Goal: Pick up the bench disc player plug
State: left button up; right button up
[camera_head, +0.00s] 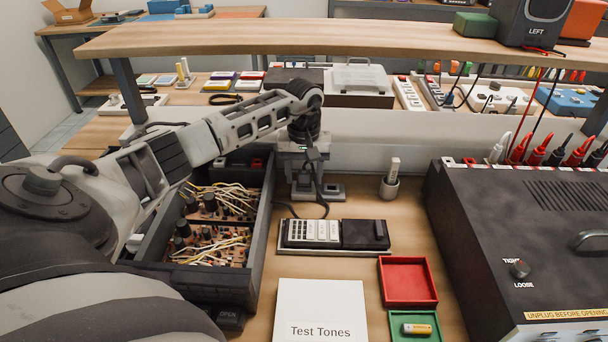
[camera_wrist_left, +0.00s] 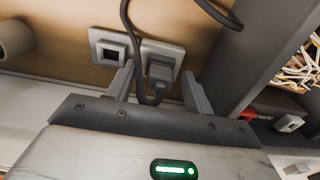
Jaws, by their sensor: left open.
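The dark plug (camera_wrist_left: 161,72) sits in a pale square socket plate (camera_wrist_left: 176,52) in the left wrist view, with a black cable looping from it. I take it to be the disc player plug; no label on it is readable. My left gripper (camera_wrist_left: 157,76) is open, with one finger on each side of the plug and visible gaps to it. In the head view my left gripper (camera_head: 309,183) points down at the sockets on the bench, and the plug is hard to make out there. My right gripper is not in view.
A second socket plate (camera_wrist_left: 113,48), empty, is beside the plug's socket. An open dark case with wires (camera_head: 258,225) stands left of the gripper. A shelf (camera_head: 300,38) runs above, behind the arm.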

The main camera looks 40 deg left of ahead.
pick_arm(q)
jog(key=c, duration=1)
jog(key=shift+r, duration=0.1)
